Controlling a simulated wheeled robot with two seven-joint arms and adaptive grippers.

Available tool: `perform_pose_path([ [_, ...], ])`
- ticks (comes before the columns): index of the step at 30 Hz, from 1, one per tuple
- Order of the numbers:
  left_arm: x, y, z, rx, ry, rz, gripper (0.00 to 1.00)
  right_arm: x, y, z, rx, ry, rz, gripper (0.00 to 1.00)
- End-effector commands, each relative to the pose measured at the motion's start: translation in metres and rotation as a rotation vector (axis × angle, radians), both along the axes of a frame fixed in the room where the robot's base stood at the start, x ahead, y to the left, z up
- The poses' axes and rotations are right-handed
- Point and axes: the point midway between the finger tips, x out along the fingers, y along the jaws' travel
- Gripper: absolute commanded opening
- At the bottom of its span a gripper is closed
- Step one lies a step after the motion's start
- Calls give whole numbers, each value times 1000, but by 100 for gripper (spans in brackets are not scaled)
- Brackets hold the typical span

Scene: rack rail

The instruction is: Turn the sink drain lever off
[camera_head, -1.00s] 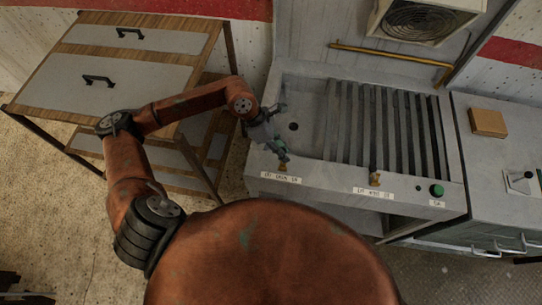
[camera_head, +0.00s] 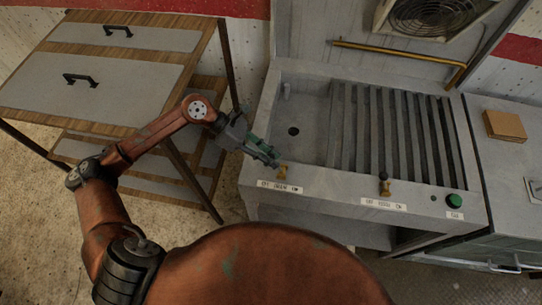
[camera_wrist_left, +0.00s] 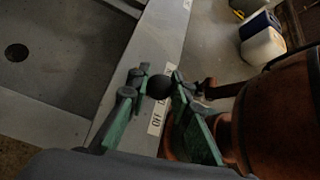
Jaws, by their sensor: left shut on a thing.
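My left gripper (camera_head: 275,163) comes in from the left over the sink's front ledge. Its green fingers are closed around the dark round knob of the left lever, which shows between the fingertips in the wrist view (camera_wrist_left: 158,87). In the head view the lever's brass base (camera_head: 282,173) shows just beside the fingertips. A white label (camera_head: 280,187) lies in front of it; the wrist view shows "OFF" on a label (camera_wrist_left: 157,123) close to the knob. The lever's exact angle is hidden by the fingers. My right gripper is not in view.
A second brass lever (camera_head: 385,185) with a dark knob and a green button (camera_head: 455,201) sit further right on the ledge. The sink basin (camera_head: 305,110) has a drain hole and a slatted rack (camera_head: 390,130). A wooden drawer unit (camera_head: 100,80) stands left.

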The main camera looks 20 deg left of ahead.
Motion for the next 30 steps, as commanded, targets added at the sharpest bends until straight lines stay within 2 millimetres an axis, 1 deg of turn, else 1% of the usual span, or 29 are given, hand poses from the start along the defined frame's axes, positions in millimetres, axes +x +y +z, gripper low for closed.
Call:
perform_pose_path([
  [6,1,1,0,0,0,4,0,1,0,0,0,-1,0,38],
  [7,1,1,0,1,0,3,21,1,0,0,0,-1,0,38],
  [15,0,1,0,2,1,2,38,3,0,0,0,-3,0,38],
  [24,0,3,1,3,1,2,38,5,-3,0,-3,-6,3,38],
  [26,1,7,4,4,0,3,38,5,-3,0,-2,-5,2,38],
  [30,2,24,17,4,0,5,38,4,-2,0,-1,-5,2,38],
])
